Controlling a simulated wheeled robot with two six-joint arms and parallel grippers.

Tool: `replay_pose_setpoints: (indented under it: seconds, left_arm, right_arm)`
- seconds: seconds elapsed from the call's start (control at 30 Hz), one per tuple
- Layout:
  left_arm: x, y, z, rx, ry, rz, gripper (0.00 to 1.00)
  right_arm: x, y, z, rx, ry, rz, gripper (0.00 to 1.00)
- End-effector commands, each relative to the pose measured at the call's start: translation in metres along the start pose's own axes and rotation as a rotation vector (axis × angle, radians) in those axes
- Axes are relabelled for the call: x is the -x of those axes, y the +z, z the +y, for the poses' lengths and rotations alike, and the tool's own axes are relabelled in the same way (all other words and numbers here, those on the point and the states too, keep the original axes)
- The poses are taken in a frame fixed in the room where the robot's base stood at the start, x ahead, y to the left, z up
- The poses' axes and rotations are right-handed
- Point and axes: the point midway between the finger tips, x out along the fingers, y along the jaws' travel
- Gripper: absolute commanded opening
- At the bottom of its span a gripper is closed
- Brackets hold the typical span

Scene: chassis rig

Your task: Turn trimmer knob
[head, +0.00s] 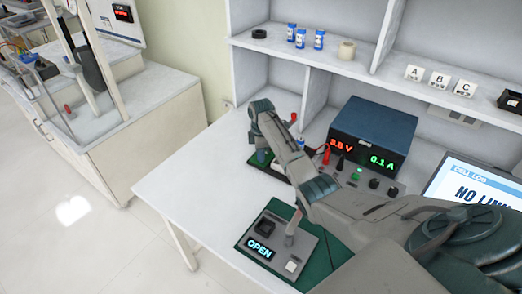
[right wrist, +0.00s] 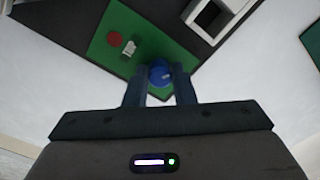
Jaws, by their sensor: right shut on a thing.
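The trimmer knob is a round blue part (right wrist: 159,74) with a pale slot mark, near the corner of a green board (right wrist: 97,48) in the right wrist view. My right gripper (right wrist: 159,80) has one finger on each side of the knob and is shut on it. In the head view my right arm reaches across the bench, and its gripper (head: 260,152) points down at the green board (head: 255,164) at the bench's left side. The arm hides much of the board there. My left gripper is not in view.
A grey box (head: 275,232) with an "OPEN" display sits on a green mat in front. A monitor (head: 475,188) stands right. Bare white bench (head: 190,185) lies left.

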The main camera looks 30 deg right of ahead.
Motion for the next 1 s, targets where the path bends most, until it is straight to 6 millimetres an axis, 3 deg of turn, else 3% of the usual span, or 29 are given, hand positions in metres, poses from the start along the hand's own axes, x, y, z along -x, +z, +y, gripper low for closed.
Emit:
replay_pose_setpoints:
  seconds: [0.07, 0.4, 0.43, 0.53, 0.83, 1.0]
  left_arm:
    - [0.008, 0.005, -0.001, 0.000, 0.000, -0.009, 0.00]
    - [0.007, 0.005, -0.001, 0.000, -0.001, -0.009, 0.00]
    - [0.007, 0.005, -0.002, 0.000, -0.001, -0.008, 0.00]
    - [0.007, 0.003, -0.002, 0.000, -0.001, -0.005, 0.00]
    - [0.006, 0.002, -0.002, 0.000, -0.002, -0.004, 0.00]
    - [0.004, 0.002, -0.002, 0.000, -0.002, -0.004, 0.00]
  right_arm:
    - [0.004, 0.000, 0.000, 0.041, -0.001, 0.000, 0.01]
    - [0.001, 0.000, 0.000, 0.070, 0.001, 0.000, 0.01]
    - [0.001, 0.000, 0.001, 0.070, 0.001, 0.000, 0.25]
    - [0.001, 0.000, 0.000, 0.070, 0.001, 0.000, 0.45]
    - [0.002, 0.000, 0.000, 0.069, 0.001, 0.000, 0.45]
    - [0.019, 0.000, 0.001, 0.069, 0.004, 0.001, 0.45]
